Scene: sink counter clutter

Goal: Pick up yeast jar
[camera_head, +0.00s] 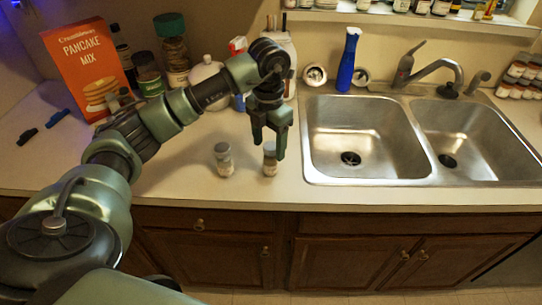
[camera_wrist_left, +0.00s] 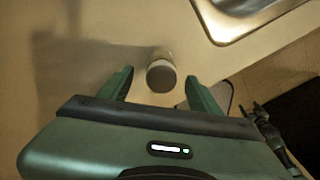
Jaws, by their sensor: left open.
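Two small jars with grey lids stand upright on the counter in the head view, a left jar (camera_head: 223,160) and a right jar (camera_head: 270,165). I cannot read their labels, so I cannot tell which is the yeast jar. My left gripper (camera_head: 269,149) is open and points down over the right jar, its fingers partly covering it. In the left wrist view a jar with a round grey lid (camera_wrist_left: 161,75) shows between the open fingers of my left gripper (camera_wrist_left: 160,80). No grip on it shows.
A double steel sink (camera_head: 365,140) lies just right of the jars. A pancake mix box (camera_head: 87,65), several bottles and a blue bottle (camera_head: 348,62) stand along the back. The counter's front edge is close to the jars. The counter left of them is mostly clear.

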